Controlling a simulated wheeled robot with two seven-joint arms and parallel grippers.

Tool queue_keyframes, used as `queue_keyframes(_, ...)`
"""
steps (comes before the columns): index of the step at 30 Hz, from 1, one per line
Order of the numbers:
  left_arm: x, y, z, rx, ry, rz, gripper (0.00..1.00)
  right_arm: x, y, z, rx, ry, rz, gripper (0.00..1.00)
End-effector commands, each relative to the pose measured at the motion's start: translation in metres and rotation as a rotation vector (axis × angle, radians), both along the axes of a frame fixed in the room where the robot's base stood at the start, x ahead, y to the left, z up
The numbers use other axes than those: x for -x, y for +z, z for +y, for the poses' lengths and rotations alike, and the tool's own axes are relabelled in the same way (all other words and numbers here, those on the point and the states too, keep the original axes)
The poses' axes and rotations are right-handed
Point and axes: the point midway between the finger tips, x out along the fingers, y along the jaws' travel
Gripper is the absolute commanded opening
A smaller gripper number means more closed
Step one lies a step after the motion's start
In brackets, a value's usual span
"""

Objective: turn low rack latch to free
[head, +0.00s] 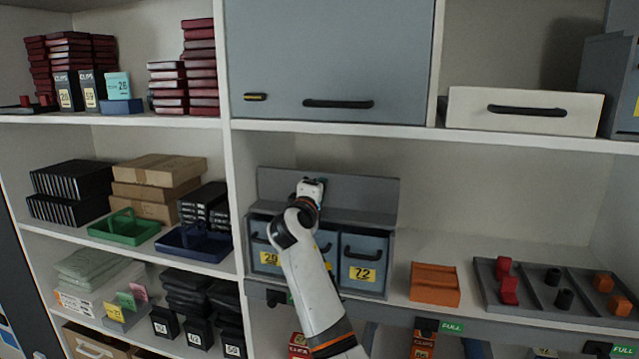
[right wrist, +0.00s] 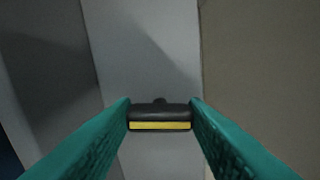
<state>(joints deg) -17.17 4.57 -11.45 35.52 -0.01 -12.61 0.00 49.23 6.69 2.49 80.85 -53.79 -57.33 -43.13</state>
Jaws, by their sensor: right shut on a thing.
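The low grey rack (head: 377,200) stands on the middle shelf, with a raised back panel and small drawers in front. My right gripper (head: 312,185) is over the rack's middle, in front of the back panel, and it hides what it holds there in the head view. In the right wrist view its teal fingers (right wrist: 160,115) are shut on a black latch (right wrist: 160,109) with a yellow stripe. The latch lies crosswise between the fingertips, on a pale grey surface. My left gripper is not in view.
Drawers labelled 29 (head: 268,245) and 72 (head: 364,262) sit below the gripper. A grey cabinet door (head: 330,55) with its own black-and-yellow latch (head: 256,97) is above.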

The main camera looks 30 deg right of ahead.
Motion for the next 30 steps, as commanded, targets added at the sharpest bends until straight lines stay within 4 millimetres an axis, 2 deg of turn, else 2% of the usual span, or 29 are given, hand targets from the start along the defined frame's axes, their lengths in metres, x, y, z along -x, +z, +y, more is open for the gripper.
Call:
queue_keyframes(1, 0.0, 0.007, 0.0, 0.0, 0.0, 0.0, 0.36, 0.0, 0.003, 0.0, 0.018, 0.001, 0.022, 0.17)
queue_keyframes(9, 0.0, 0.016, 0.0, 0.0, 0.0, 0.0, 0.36, 0.0, 0.0, 0.001, 0.077, 0.001, 0.091, 0.17)
queue_keyframes(25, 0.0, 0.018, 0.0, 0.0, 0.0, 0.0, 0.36, 0.0, -0.001, 0.0, 0.092, 0.001, 0.109, 0.17)
queue_keyframes(26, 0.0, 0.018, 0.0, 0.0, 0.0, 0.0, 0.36, 0.0, -0.001, 0.0, 0.092, 0.001, 0.109, 0.42)
queue_keyframes(30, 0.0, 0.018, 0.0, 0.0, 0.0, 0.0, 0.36, 0.0, -0.001, 0.0, 0.092, 0.001, 0.109, 0.62)
